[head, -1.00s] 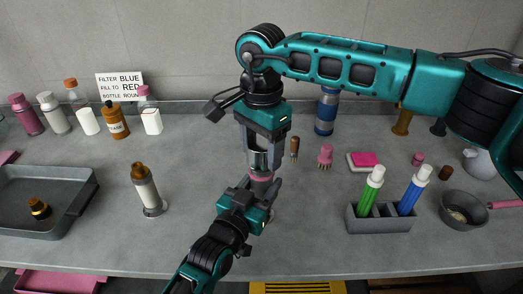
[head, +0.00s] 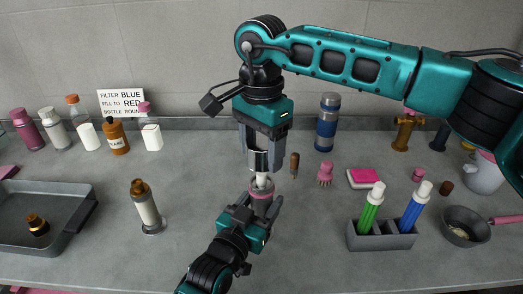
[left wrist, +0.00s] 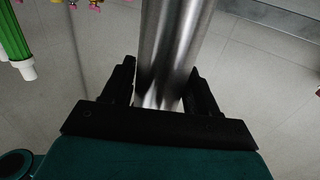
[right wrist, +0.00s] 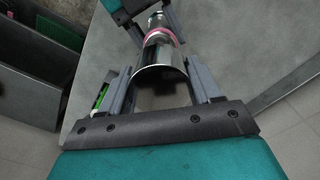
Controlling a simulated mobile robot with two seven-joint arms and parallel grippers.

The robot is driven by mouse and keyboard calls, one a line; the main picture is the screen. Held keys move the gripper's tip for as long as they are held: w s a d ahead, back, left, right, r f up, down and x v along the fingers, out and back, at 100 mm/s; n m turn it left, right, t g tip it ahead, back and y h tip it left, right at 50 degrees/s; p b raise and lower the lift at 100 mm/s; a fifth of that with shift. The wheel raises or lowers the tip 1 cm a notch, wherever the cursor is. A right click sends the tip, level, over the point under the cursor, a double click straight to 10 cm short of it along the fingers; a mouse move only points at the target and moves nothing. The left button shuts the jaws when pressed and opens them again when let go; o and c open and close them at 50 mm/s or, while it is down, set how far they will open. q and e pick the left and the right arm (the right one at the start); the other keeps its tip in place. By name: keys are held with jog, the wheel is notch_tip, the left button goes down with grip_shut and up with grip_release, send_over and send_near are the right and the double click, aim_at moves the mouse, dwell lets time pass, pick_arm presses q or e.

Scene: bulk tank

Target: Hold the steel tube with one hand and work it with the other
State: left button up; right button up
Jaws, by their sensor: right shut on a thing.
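The steel tube shows in two parts, one above the other, between my grippers. My right gripper (head: 262,160) is shut on the upper steel sleeve (right wrist: 162,75), over the middle of the bench. My left gripper (head: 260,203) is below it, its fingers on either side of the lower part, which has a pink ring (head: 262,190). Bright steel (left wrist: 170,55) fills the space between its fingers in the left wrist view. A white piece (head: 262,180) shows between sleeve and ring. The tube's lower end is hidden by my left gripper.
A grey holder (head: 382,240) with a green and a blue marker-like bottle stands at right, beside a grey pan (head: 462,231). A grey tray (head: 65,245) and a standing brown-capped vial (head: 146,207) are at left. Bottles line the back wall.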

pick_arm(q)
jog(key=o, duration=0.4)
jog(key=shift+s, duration=0.1)
